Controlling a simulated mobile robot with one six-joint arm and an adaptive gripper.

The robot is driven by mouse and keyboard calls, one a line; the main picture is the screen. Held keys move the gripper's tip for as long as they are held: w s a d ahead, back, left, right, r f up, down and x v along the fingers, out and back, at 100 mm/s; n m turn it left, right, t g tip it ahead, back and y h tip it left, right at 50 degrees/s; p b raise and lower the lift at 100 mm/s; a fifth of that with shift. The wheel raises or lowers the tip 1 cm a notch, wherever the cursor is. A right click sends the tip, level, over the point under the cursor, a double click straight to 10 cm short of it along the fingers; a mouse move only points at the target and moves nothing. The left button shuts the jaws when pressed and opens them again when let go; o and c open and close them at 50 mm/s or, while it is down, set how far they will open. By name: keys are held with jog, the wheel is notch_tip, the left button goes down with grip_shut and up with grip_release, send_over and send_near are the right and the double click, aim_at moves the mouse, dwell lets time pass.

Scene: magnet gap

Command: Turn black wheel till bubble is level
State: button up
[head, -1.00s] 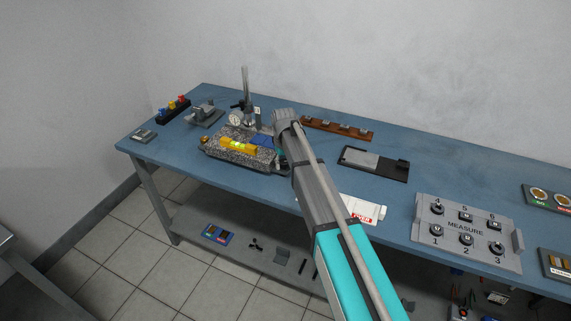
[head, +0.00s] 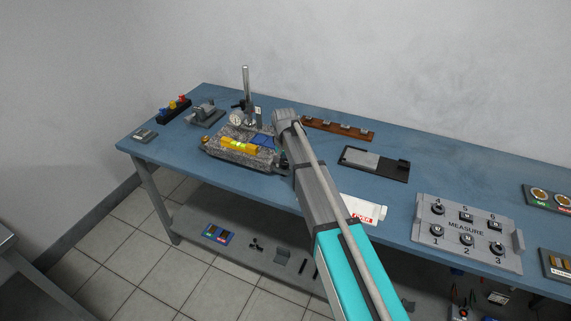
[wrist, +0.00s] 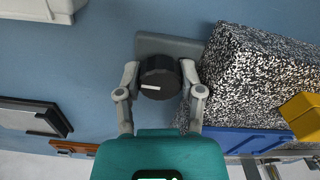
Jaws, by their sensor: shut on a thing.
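The black wheel (wrist: 158,80) has a white mark line on its face and sits beside the speckled granite block (wrist: 255,75) in the wrist view. My gripper (wrist: 159,72) has one finger on each side of the wheel and is shut on it. In the head view my arm hides the wheel and most of the gripper. The yellow level (head: 238,145) lies on the granite block, and its corner shows in the wrist view (wrist: 302,114). Its bubble is too small to read.
A dial gauge (head: 236,119) on a post stand rises behind the block. A blue piece (head: 263,140) lies beside the level. A wooden rack (head: 337,129), a black tray (head: 398,174) and a grey MEASURE panel (head: 465,254) stand to the right on the blue bench.

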aim_at(284, 161)
jog(key=shift+w, duration=0.15)
jog(key=o, duration=1.2)
jog(key=shift+c, duration=1.6)
jog(key=shift+r+p, duration=0.65)
jog(key=shift+p, duration=0.05)
notch_tip(284, 161, up, 5)
jog(key=p, duration=0.4)
jog(key=shift+p, duration=0.4)
notch_tip(284, 161, up, 8)
jog(key=n+p, duration=0.6)
jog(key=p, duration=0.2)
jog(key=shift+f, duration=0.3)
